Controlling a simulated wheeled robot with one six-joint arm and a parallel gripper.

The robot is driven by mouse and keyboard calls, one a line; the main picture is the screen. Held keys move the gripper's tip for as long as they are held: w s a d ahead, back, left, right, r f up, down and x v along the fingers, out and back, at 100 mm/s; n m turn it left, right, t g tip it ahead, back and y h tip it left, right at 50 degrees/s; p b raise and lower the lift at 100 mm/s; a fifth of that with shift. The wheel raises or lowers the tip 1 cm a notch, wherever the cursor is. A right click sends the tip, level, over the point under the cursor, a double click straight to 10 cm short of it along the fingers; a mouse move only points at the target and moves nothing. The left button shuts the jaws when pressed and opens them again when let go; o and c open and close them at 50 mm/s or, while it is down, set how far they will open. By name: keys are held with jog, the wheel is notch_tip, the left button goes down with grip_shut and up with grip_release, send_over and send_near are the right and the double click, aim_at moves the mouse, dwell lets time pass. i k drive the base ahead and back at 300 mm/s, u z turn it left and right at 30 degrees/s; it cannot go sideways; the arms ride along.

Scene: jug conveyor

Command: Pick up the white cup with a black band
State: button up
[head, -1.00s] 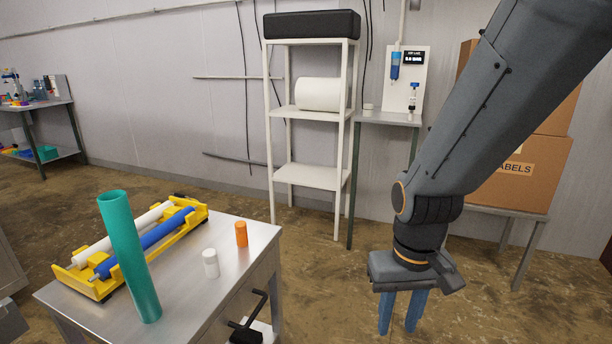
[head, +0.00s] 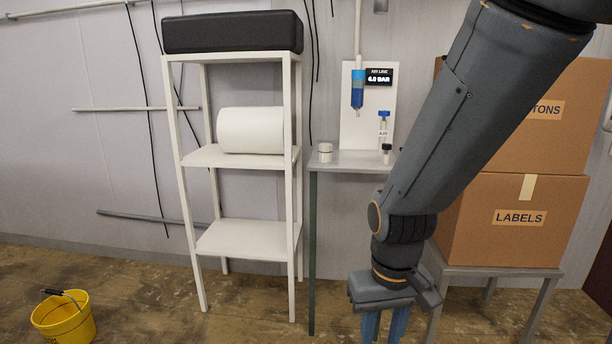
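A small white cup (head: 325,152) stands upright on the left part of the narrow grey side table (head: 350,163) against the wall. A thin darker line seems to run round it, but it is too small to make out clearly as a black band. My gripper (head: 384,330) is low at the bottom of the head view, in front of and below the tabletop. It points down, its blue fingers apart with nothing seen between them. The fingertips are cut off by the frame edge.
On the side table are a small dark-capped item (head: 387,153) and a white panel (head: 351,110) with an air-line display. A white shelf rack (head: 245,240) stands left, cardboard boxes (head: 519,190) right. A yellow bucket (head: 65,318) is on the floor.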

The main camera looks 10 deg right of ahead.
aim_at(325, 150)
jog(key=z, duration=0.2)
jog(key=i, duration=1.35)
jog(key=z, duration=0.15)
